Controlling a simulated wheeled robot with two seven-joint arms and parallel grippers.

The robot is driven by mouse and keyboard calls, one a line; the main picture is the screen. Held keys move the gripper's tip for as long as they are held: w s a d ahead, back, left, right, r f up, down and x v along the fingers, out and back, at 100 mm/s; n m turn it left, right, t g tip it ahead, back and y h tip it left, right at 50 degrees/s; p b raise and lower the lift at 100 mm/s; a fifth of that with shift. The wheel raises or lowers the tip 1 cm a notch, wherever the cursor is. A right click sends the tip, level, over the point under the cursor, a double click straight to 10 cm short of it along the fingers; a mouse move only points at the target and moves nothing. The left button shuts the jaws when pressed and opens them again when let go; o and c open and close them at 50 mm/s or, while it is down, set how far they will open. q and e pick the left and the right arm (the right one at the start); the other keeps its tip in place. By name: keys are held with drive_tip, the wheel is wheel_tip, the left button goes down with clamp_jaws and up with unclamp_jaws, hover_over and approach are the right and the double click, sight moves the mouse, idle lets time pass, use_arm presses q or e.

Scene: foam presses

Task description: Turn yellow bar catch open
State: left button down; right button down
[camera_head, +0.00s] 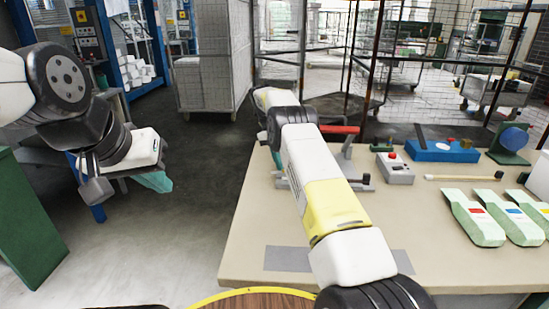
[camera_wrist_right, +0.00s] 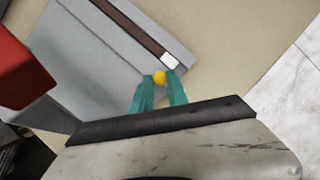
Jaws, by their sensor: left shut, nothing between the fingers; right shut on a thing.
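My right gripper (camera_wrist_right: 159,91) is shut on a small yellow piece (camera_wrist_right: 160,78), seen as a rounded yellow end between the teal fingertips. It looks like the yellow bar catch; the rest of it is hidden by the fingers. It sits over a grey plate (camera_wrist_right: 85,65), beside the white end of a dark brown strip (camera_wrist_right: 130,25). My left gripper (camera_head: 156,182) is shut and empty, out over the floor to the left of the table.
A red handle (camera_head: 340,129) stands up at the table's far left part; a red block (camera_wrist_right: 22,68) shows close by in the wrist view. A grey box with a red button (camera_head: 395,169), a blue block (camera_head: 440,151) and pale green trays (camera_head: 473,217) lie on the beige table (camera_head: 400,235).

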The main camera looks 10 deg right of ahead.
idle(0.5)
drive_tip(key=c, duration=1.3)
unclamp_jaws()
drive_tip(key=shift+r, duration=0.1)
wheel_tip(320, 180, up, 4)
drive_tip(key=shift+f, duration=0.15)
drive_tip(key=s+a+r, duration=0.1)
drive_tip(key=s+a, duration=0.2)
drive_tip(key=s, duration=1.2)
drive_tip(key=shift+s, duration=0.35)
drive_tip(key=shift+a+r, duration=0.1)
